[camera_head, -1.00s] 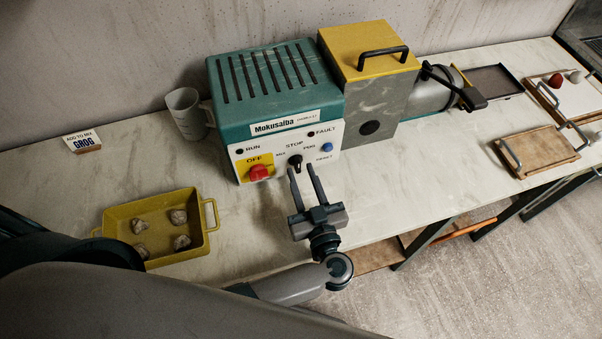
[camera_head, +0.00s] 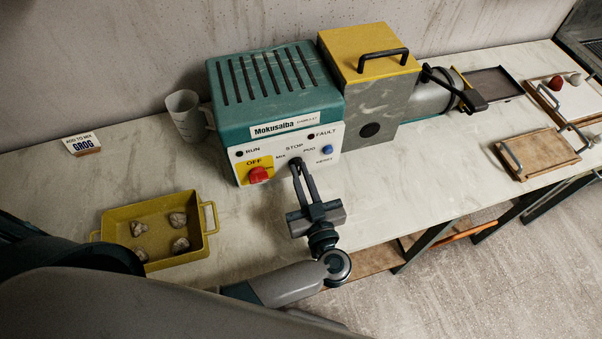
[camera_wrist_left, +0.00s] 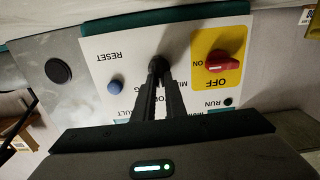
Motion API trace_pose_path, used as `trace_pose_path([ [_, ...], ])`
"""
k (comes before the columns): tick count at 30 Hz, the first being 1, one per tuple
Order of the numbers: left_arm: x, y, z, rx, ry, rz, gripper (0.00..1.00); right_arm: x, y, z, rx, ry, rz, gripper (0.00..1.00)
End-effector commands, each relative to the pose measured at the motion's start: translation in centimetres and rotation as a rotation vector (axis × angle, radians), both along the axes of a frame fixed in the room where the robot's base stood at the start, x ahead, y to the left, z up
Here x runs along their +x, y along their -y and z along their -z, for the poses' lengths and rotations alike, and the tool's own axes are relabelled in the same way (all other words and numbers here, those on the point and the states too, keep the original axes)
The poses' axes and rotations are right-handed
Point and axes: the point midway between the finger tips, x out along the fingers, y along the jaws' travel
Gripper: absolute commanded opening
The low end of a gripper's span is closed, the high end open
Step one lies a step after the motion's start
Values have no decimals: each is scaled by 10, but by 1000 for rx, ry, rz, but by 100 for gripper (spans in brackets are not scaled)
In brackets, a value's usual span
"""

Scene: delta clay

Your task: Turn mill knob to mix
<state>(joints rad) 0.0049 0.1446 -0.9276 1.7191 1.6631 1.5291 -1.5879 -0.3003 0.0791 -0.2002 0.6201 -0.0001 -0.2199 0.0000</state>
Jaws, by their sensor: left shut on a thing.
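The mill (camera_head: 262,95) is a teal and grey machine on the bench, with a yellow top on its right part. Its white front panel has a black knob between the MIX, STOP and PUG labels. My left gripper (camera_head: 298,168) reaches up to the panel with its fingers shut on the knob. In the left wrist view the knob (camera_wrist_left: 158,64) shows at the fingertips, partly hidden by them. The red OFF switch (camera_head: 259,174) on its yellow plate is to the left, and the blue reset button (camera_head: 327,150) is to the right. My right gripper is out of view.
A yellow tray (camera_head: 211,217) with several lumps stands at the left front. A grey cup (camera_head: 184,116) and a GROG sign (camera_head: 82,144) are behind it. A wooden board (camera_head: 535,154) with handles lies to the right. The bench between mill and board is clear.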

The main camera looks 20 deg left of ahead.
Motion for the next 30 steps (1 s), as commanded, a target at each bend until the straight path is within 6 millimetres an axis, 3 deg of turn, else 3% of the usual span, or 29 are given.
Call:
trace_pose_path([
  [30,-5,-6,5,-524,348,-3,0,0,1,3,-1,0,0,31],
])
